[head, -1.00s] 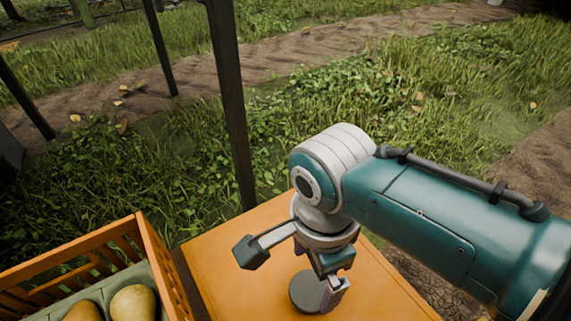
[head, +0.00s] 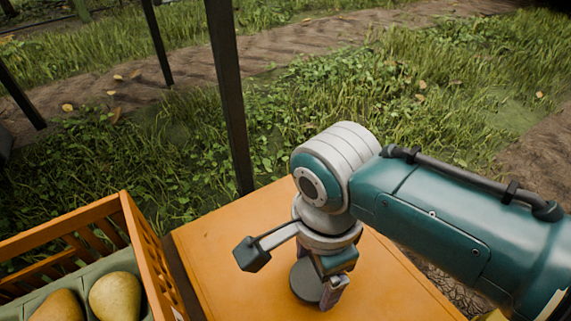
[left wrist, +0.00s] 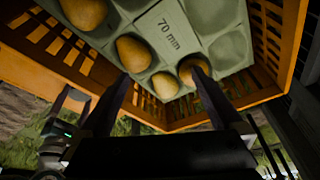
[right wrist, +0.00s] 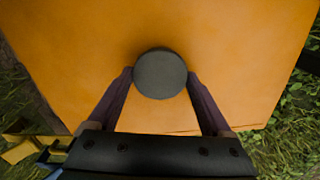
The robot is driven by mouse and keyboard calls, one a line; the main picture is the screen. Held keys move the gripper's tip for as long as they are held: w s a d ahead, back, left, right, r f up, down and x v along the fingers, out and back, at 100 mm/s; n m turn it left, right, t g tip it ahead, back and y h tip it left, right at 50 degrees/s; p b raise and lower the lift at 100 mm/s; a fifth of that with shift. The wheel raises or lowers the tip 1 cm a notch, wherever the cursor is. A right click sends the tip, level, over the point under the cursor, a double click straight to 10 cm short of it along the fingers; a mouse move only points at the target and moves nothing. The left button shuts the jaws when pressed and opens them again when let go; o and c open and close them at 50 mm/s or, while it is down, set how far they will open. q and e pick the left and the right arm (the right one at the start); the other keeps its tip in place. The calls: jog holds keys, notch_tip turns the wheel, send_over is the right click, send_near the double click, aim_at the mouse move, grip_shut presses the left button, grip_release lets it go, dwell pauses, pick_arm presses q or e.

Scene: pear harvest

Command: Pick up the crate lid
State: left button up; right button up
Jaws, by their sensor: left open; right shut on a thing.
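The crate lid (head: 215,250) is a flat orange panel with a dark round knob (head: 304,282) on top. It also fills much of the right wrist view (right wrist: 230,50), with the knob (right wrist: 160,74) in the middle. My right gripper (head: 322,290) is over the lid, and its two fingers (right wrist: 160,84) are shut on the knob from both sides. My left gripper (left wrist: 158,80) shows only in the left wrist view. Its fingers are wide apart over the crate with pears, one finger overlapping a pear in the picture.
An orange slatted crate (head: 150,255) stands left of the lid, with a green tray (head: 75,280) holding several pears (head: 115,296). The tray is marked "70 mm" and has some empty cups. A dark post (head: 228,100) rises behind the lid. Grass lies beyond.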

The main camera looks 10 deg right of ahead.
jog(key=c, duration=0.9)
